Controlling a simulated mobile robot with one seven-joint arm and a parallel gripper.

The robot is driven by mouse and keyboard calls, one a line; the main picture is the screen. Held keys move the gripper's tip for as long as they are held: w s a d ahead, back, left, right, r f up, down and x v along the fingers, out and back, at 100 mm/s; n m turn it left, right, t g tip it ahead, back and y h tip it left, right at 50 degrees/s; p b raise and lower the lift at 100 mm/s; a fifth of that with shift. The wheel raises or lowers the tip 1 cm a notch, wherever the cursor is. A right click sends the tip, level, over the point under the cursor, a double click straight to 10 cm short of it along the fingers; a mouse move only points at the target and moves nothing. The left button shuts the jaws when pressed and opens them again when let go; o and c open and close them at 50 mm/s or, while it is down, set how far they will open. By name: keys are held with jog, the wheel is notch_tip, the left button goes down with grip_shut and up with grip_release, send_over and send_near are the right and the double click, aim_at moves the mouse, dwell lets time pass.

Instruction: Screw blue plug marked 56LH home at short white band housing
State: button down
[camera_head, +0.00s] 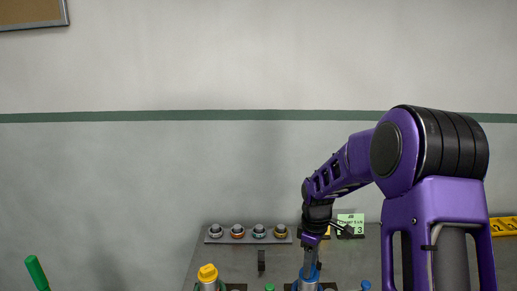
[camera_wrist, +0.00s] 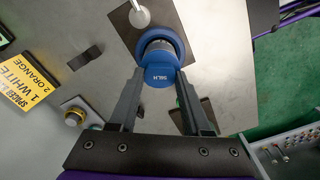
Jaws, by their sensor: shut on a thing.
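The blue plug (camera_wrist: 160,75), with white lettering that reads like 56LH, is centred in the wrist view between my two fingertips. My gripper (camera_wrist: 161,84) is shut on it. The plug sits over a housing with a blue collar and a silvery ring (camera_wrist: 158,45), on a dark base plate. I cannot see how deep the plug sits or whether a short white band is on this housing. In the head view my gripper (camera_head: 311,264) points down onto this blue-topped housing (camera_head: 308,284) at the bottom edge, partly cut off.
A rail (camera_head: 247,240) with several ringed fittings stands at the back. A yellow-topped housing (camera_head: 208,274) is to the left. A green card (camera_head: 350,225) stands behind my arm.

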jog(key=c, duration=0.6)
grip_release()
jog(key=m, duration=0.4)
jog(key=shift+m+b, duration=0.3)
jog(key=m, duration=0.5)
jog(key=shift+m, duration=0.4)
jog(key=shift+c, duration=0.3)
